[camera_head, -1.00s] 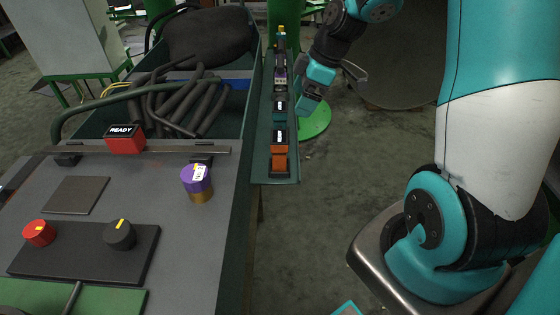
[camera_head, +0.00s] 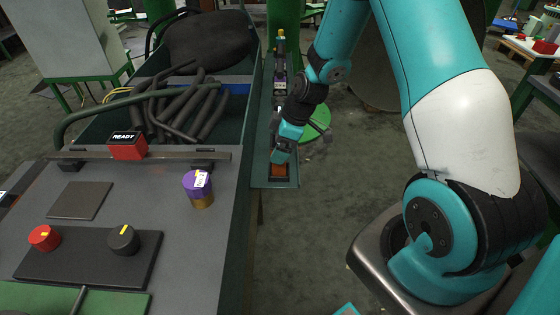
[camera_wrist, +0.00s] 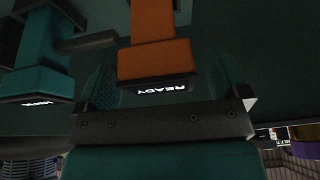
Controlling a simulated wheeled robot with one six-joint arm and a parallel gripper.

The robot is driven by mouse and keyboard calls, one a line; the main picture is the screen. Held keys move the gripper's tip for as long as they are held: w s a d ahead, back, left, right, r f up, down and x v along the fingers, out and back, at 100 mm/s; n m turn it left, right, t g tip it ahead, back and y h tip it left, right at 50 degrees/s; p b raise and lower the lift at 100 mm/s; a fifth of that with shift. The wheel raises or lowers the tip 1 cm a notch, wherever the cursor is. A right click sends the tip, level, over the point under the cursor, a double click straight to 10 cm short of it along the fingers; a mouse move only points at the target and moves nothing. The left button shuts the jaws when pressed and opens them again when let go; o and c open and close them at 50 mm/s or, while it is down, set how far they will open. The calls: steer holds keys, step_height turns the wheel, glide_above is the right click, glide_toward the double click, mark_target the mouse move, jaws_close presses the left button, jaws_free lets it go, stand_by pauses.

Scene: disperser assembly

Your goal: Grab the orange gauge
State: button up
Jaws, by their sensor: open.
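The orange gauge (camera_head: 279,172) stands on the narrow green side shelf and is partly hidden behind my gripper (camera_head: 281,156) in the head view. In the wrist view the orange gauge (camera_wrist: 155,58) is at the top centre, with its dark display reading "READY". My gripper is open, and its teal-padded fingers show on either side of the gauge's display end. I see no clear contact between the fingers and the gauge.
A teal gauge (camera_wrist: 42,65) stands close beside the orange one in the wrist view. Other small devices (camera_head: 280,80) line the shelf farther back. The workbench (camera_head: 130,200) on the left holds a red READY box (camera_head: 127,150) and a purple-topped cylinder (camera_head: 196,186).

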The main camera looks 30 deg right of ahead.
jaws_close()
stand_by(0.3)
steer(key=shift+r, duration=0.2)
